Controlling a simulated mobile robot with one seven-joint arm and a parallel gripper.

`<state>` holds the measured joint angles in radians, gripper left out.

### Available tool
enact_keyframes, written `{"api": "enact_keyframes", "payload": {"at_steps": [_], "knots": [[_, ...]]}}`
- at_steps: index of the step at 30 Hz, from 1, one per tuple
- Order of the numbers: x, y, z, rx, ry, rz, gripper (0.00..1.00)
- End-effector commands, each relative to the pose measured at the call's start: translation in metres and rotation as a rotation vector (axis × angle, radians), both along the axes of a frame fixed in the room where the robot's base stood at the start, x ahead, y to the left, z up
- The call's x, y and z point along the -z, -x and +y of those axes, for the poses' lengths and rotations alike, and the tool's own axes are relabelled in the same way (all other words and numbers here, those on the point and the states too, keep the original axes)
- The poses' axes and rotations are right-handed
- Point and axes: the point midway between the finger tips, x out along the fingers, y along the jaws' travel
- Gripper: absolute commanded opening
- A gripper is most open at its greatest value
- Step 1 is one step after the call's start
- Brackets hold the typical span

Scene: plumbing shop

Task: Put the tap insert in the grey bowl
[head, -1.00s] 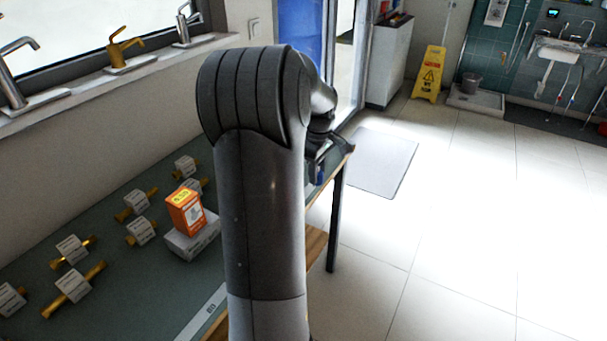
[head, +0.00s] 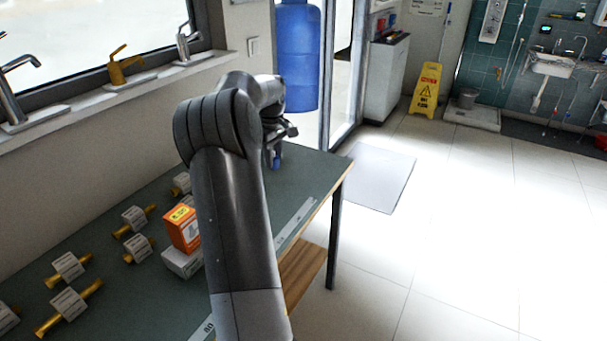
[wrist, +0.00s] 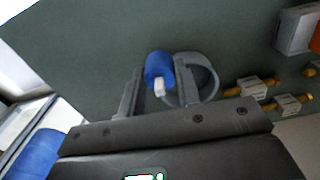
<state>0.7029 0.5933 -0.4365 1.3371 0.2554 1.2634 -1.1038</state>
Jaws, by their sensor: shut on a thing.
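The tap insert (wrist: 158,66), blue with a white tip, is between the fingers of my gripper (wrist: 160,88) in the wrist view. My gripper is shut on it. The grey bowl (wrist: 213,74) lies on the green table just right of and beyond the insert, and the insert overlaps its left side in this view. The height of the insert above the table is hard to tell. In the head view my gripper (head: 279,145) is over the table's far part, with a bit of the blue insert (head: 276,160) showing below it. The bowl is hidden there behind my arm.
An orange box (head: 182,228) on a white box (head: 183,261) and several brass fittings with white labels (head: 68,265) stand on the table's left. The table (head: 312,180) has free room at its far right end. A large blue bottle (head: 297,60) stands beyond it.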

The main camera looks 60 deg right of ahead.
Motion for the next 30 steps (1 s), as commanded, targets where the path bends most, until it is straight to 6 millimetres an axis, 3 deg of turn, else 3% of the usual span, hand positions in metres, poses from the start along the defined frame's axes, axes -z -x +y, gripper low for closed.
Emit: {"api": "enact_keyframes", "payload": {"at_steps": [1,3,6,10,17,30], "knots": [[-0.001,-0.025,0.002,-0.011,0.002,0.001,0.08],[-0.003,-0.054,0.006,-0.019,0.003,0.002,0.08],[-0.006,-0.088,0.014,-0.031,0.002,0.003,0.08],[-0.008,-0.115,0.023,-0.041,0.001,0.004,0.08],[-0.003,-0.129,0.029,-0.048,0.001,0.006,0.08],[0.045,-0.128,0.029,-0.048,0.000,0.007,0.08]]}}
